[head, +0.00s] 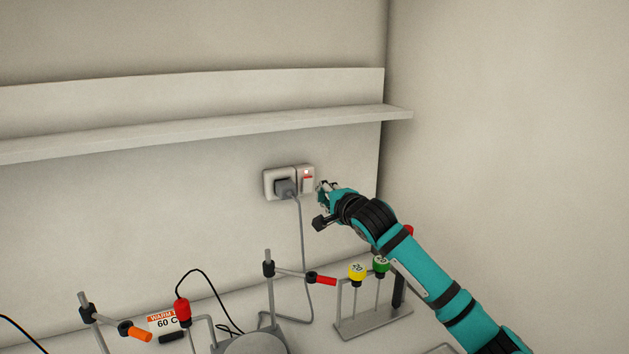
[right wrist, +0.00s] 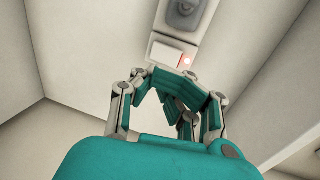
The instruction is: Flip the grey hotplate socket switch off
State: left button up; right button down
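The grey socket switch (head: 308,184) is on the wall plate at the right of the wall socket (head: 270,184), with a lit red indicator above its rocker. In the right wrist view the switch (right wrist: 165,53) is a pale rocker with a red glow beside it. A grey plug (head: 287,188) sits in the socket, with its cable hanging down. My right gripper (head: 323,188) is just right of the switch, close to the wall; whether it touches is unclear. In the right wrist view its fingers (right wrist: 180,100) are curled together with nothing seen between them. My left gripper is out of view.
A shelf (head: 200,131) runs above the socket. Below stand a rack (head: 372,323) with yellow- and green-topped items, clamp stands (head: 268,285), a round grey plate (head: 255,344) and a "WARM 60 C" sign (head: 164,322). A side wall (head: 520,140) bounds the right.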

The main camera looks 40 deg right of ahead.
aim_at(310, 183)
jog(key=p+x, duration=0.1)
jog(key=x, duration=0.1)
jog(key=r+p+x, duration=0.1)
jog(key=x, duration=0.1)
jog(key=shift+w+d, duration=0.15)
jog(key=shift+w, duration=0.45)
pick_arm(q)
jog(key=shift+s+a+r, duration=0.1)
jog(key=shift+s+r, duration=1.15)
pick_arm(e)
jog(key=shift+d, duration=0.1)
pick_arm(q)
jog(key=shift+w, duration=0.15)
pick_arm(e)
jog(key=shift+f, duration=0.1)
jog(key=shift+w+r+p, duration=0.35)
jog(key=shift+r+p, duration=0.05)
jog(key=shift+p, duration=0.1)
jog(key=shift+f, duration=0.2)
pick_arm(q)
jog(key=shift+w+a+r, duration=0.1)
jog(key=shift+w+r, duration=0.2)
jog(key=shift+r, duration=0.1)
pick_arm(e)
jog(key=shift+d, duration=0.1)
